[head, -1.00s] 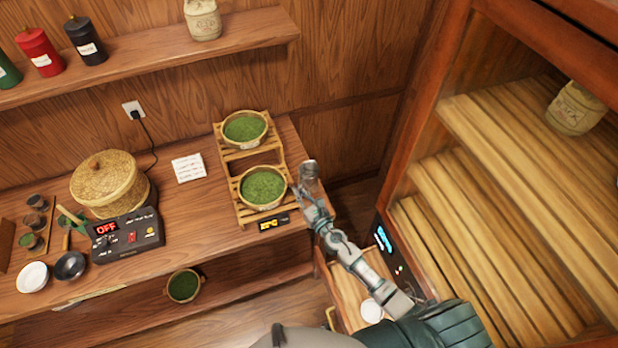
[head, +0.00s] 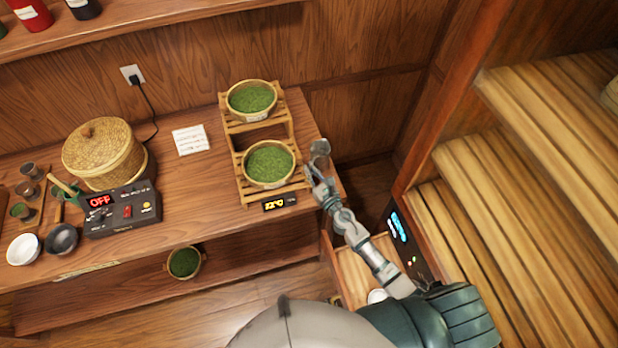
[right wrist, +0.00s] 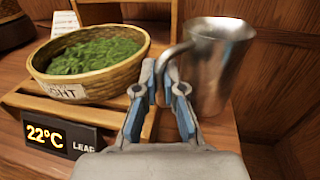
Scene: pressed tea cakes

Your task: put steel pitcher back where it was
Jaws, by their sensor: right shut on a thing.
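The steel pitcher (right wrist: 220,62) is a shiny metal mug with a side handle, upright in the right wrist view. My right gripper (right wrist: 164,78) is shut on its handle, with the pitcher just beyond the fingers. In the head view the pitcher (head: 320,150) is small, at the right end of the wooden counter, right of the slatted rack. My right gripper (head: 318,172) is just below it there. I cannot tell whether the pitcher's base touches the counter. My left gripper is not in view.
The slatted rack (head: 240,145) holds two baskets of green leaf, the lower basket (head: 269,163) close to the pitcher. A temperature display (head: 279,203) sits at the rack's front. A control box (head: 122,210) and lidded basket (head: 104,155) stand left. Slatted shelves (head: 520,185) are at right.

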